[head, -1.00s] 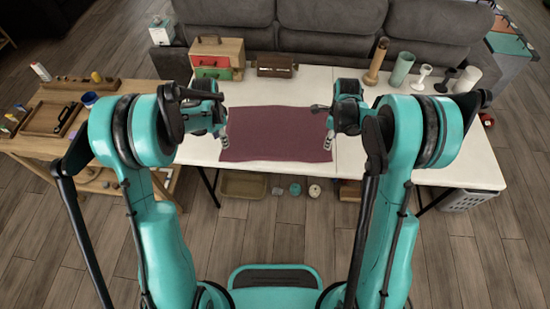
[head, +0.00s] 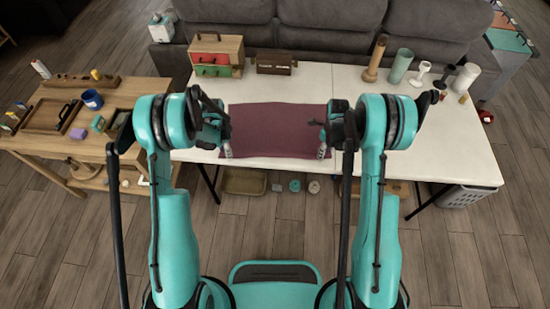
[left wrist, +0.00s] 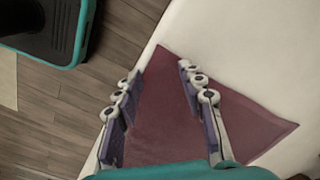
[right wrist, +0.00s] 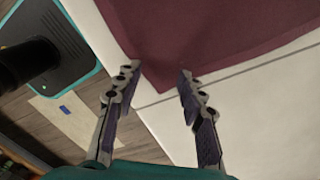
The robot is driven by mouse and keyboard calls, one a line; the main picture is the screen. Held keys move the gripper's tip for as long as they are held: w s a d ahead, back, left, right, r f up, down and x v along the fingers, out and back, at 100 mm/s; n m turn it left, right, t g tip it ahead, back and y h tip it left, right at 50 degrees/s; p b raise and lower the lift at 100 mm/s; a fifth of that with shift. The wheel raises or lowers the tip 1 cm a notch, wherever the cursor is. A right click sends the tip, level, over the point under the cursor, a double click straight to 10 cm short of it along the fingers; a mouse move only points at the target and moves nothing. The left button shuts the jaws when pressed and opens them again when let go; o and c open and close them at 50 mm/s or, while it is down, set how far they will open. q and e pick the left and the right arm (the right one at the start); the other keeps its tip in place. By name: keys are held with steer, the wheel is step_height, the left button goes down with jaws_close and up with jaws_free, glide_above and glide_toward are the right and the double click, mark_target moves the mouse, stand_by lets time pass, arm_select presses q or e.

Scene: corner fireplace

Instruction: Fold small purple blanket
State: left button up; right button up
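The purple blanket (head: 276,128) lies flat, spread out on the white table. In the head view my left gripper (head: 227,148) is at its near left corner and my right gripper (head: 323,148) is at its near right corner. In the left wrist view the left gripper (left wrist: 160,70) has its fingers apart, with a blanket (left wrist: 158,110) corner area between and beneath them. In the right wrist view the right gripper (right wrist: 157,72) is also open, with the blanket (right wrist: 180,35) corner just at its fingertips. Whether either gripper touches the cloth is unclear.
The white table (head: 430,140) is clear right of the blanket. A wooden drawer box (head: 216,55) and a dark wooden box (head: 275,64) stand behind. Several cylinders, including a green one (head: 402,68), stand at the back right. A wooden side table (head: 60,150) adjoins at left.

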arm_select(q)
steer(key=shift+f, duration=0.25)
arm_select(e)
steer(key=shift+f, duration=0.2)
arm_select(q)
steer(key=shift+r, duration=0.1)
steer(key=c, duration=0.4)
arm_select(e)
steer(key=shift+r, duration=0.1)
steer(key=c, duration=0.4)
arm_select(q)
jaws_close()
arm_select(e)
jaws_close()
